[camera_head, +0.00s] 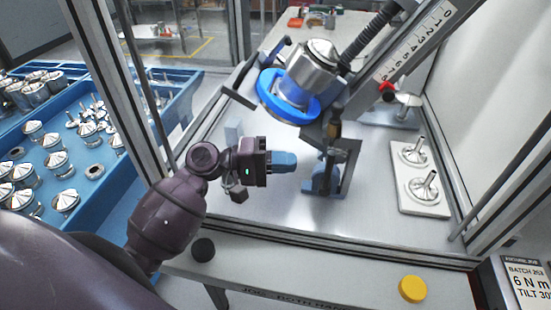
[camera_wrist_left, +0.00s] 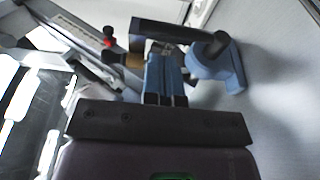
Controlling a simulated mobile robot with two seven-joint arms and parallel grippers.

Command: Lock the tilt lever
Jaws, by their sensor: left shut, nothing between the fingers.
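The tilting fixture holds a metal housing (camera_head: 313,65) in a blue ring (camera_head: 288,97), leaning over the bench. Below it are a dark bracket (camera_head: 343,158) and a blue pivot piece (camera_head: 322,181). In the left wrist view a dark lever-like bar (camera_wrist_left: 165,32) runs across just beyond the fingertips, by a blue base (camera_wrist_left: 222,68) with a black post. My left gripper (camera_head: 291,162) is shut and empty, left of the bracket; its blue fingers (camera_wrist_left: 166,70) point toward the bar. I cannot tell whether they touch it. The right gripper is not in view.
A slanted scale (camera_head: 410,47) rises behind the fixture, with a red knob (camera_head: 387,91) near its lower end. A white plate (camera_head: 418,178) with metal parts lies right. A blue tray (camera_head: 118,180) of housings stands left. A yellow button (camera_head: 412,289) is at the front. Frame posts border the bench.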

